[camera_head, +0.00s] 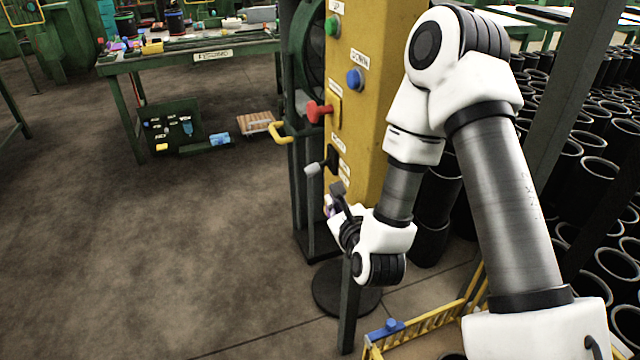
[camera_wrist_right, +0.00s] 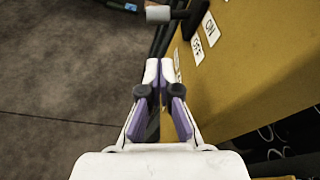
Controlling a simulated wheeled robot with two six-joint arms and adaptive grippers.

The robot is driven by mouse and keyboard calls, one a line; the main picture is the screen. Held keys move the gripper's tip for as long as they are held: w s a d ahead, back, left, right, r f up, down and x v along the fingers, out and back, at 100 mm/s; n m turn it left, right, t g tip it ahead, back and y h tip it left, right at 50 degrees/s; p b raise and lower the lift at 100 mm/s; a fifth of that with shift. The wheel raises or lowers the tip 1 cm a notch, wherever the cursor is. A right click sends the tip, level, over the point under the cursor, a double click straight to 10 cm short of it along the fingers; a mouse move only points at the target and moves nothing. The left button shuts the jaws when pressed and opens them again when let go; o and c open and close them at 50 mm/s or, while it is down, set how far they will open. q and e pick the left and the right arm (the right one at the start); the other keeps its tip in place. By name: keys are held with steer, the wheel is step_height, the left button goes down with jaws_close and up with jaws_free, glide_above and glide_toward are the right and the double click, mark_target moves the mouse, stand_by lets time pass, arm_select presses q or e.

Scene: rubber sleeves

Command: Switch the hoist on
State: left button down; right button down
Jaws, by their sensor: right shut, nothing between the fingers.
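The yellow hoist column (camera_head: 370,110) carries a lever switch with a black mount and a pale grey grip (camera_head: 314,169). The lever points left, out from the column, tilted slightly down. In the right wrist view the grip (camera_wrist_right: 158,13) is at the top edge, beside the ON label (camera_wrist_right: 210,27) and OFF label (camera_wrist_right: 197,50) on the column. My right gripper (camera_head: 333,203) is just below the lever, apart from it. Its fingertips (camera_wrist_right: 158,68) are together and empty, close to the column's side. My left gripper is not in view.
Above the lever are a red knob (camera_head: 318,111), a blue DOWN button (camera_head: 355,79) and a green button (camera_head: 332,26). Many black sleeves (camera_head: 590,165) stand at right. The floor at left is clear.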

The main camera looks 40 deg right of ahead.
mark_target(320, 167)
steer(key=b+x, duration=0.6)
steer(key=x, duration=0.4)
stand_by(0.3)
